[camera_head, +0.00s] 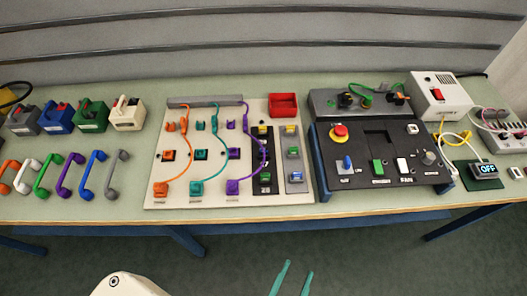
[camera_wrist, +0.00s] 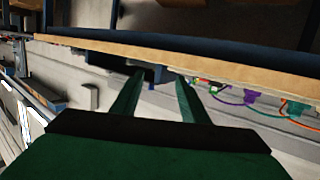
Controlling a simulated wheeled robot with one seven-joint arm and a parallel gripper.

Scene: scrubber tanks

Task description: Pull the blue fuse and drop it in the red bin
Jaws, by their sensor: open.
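A small blue block (camera_head: 295,176), which looks like the blue fuse, sits at the near end of the grey strip on the white board, below a green one and a yellow one. The small red bin (camera_head: 283,105) stands at the board's back right corner; its inside looks empty. My gripper (camera_head: 299,267) is in front of the table, short of its front edge, with two green fingers apart and nothing between them. The wrist view shows the open fingers (camera_wrist: 160,73) pointing toward the table edge. I cannot make out the blue fuse there.
A black strip (camera_head: 267,187) with small blocks lies left of the grey strip. Orange, teal and purple cables (camera_head: 262,145) arch over the board. A black control panel (camera_head: 379,176) stands close on the right. The table's front edge (camera_head: 250,218) lies between my gripper and the board.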

